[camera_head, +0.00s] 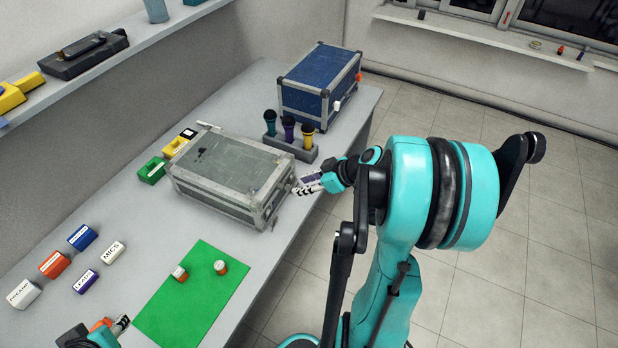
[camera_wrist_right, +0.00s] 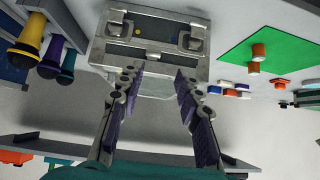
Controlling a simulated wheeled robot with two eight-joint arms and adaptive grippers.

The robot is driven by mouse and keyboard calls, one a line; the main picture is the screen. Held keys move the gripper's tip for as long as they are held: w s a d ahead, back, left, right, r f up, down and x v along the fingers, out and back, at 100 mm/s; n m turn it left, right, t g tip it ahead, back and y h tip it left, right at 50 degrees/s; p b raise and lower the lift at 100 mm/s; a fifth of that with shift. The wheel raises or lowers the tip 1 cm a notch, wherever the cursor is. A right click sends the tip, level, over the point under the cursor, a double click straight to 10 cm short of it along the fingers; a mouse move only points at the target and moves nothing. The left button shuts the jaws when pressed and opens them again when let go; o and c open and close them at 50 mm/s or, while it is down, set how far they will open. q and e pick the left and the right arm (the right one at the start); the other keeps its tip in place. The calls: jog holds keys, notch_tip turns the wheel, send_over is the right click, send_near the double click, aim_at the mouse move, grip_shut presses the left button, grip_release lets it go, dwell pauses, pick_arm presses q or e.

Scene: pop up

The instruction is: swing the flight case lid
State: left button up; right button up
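The grey flight case (camera_head: 222,165) lies on the table with its lid down. In the right wrist view its near side (camera_wrist_right: 150,48) shows two latches, one at the left (camera_wrist_right: 117,28) and one at the right (camera_wrist_right: 192,40). My right gripper (camera_head: 297,188) is beside the case's right end in the head view. Its fingers (camera_wrist_right: 158,78) are spread with nothing between them, pointing at the latch side. I cannot tell whether a fingertip touches the case. My left gripper (camera_head: 122,325) is low at the table's front left, partly cut off, its opening unclear.
A blue case (camera_head: 318,85) and a holder with several microphones (camera_head: 290,140) stand behind the grey case. A green block (camera_head: 151,171) and yellow block (camera_head: 175,147) sit at its left. A green mat (camera_head: 195,300) with two small cylinders and several labelled blocks lie in front.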

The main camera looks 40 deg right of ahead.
aim_at(288, 187)
jog(key=d+b+x, duration=0.1)
jog(key=b+x, duration=0.3)
jog(key=x, duration=0.4)
jog(key=shift+w+d+r, duration=0.1)
jog(key=shift+d, duration=0.05)
jog(key=c, duration=0.7)
